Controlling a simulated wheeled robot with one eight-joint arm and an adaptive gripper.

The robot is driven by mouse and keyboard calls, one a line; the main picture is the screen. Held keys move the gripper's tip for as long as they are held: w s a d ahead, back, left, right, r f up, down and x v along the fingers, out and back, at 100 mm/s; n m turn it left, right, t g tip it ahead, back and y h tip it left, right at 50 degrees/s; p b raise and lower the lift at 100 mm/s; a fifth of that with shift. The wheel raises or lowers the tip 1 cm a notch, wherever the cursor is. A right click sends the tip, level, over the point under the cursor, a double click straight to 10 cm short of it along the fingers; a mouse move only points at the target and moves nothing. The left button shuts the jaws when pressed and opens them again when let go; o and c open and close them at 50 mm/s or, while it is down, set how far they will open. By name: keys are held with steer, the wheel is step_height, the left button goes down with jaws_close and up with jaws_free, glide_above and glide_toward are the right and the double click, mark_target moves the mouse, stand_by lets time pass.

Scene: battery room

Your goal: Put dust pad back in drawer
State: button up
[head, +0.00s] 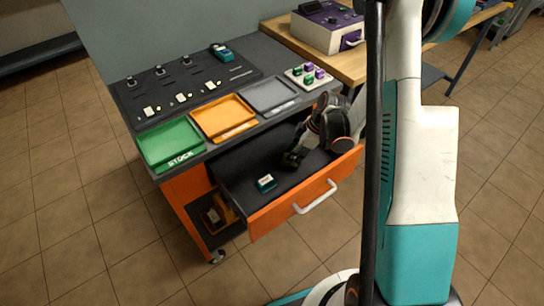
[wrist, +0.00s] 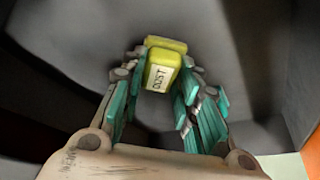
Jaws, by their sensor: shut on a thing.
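The dust pad (wrist: 162,70) is a small yellow block with a white label reading "DUST". In the wrist view it sits between the two rows of teal finger pads of my gripper (wrist: 160,88), which is shut on it. In the head view my gripper (head: 293,159) reaches down into the open drawer (head: 235,178), over its dark floor. The pad cannot be made out clearly there. The drawer has an orange front with a white handle (head: 315,198). Whether the pad touches the drawer floor I cannot tell.
Green (head: 170,142), orange (head: 224,117) and grey (head: 268,95) trays line the bench top above. A small rack (head: 308,76) with purple and green pieces stands beside them.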

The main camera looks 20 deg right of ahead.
mark_target(280, 162)
steer(key=a, duration=0.1)
steer(key=w+a, duration=0.2)
steer(key=a, duration=0.1)
steer(key=shift+a+r+b, duration=0.1)
steer(key=shift+r+b, duration=0.1)
steer(key=shift+b, duration=0.2)
steer(key=a, duration=0.1)
steer(key=w+a+b, duration=0.1)
steer(key=a, duration=0.1)
steer(key=shift+w+f+b, duration=0.3)
steer(key=shift+f, duration=0.1)
steer(key=shift+d+f, duration=0.1)
steer(key=shift+f, duration=0.15)
steer(key=shift+r, duration=0.1)
steer(key=o, duration=1)
steer(key=shift+o, duration=0.2)
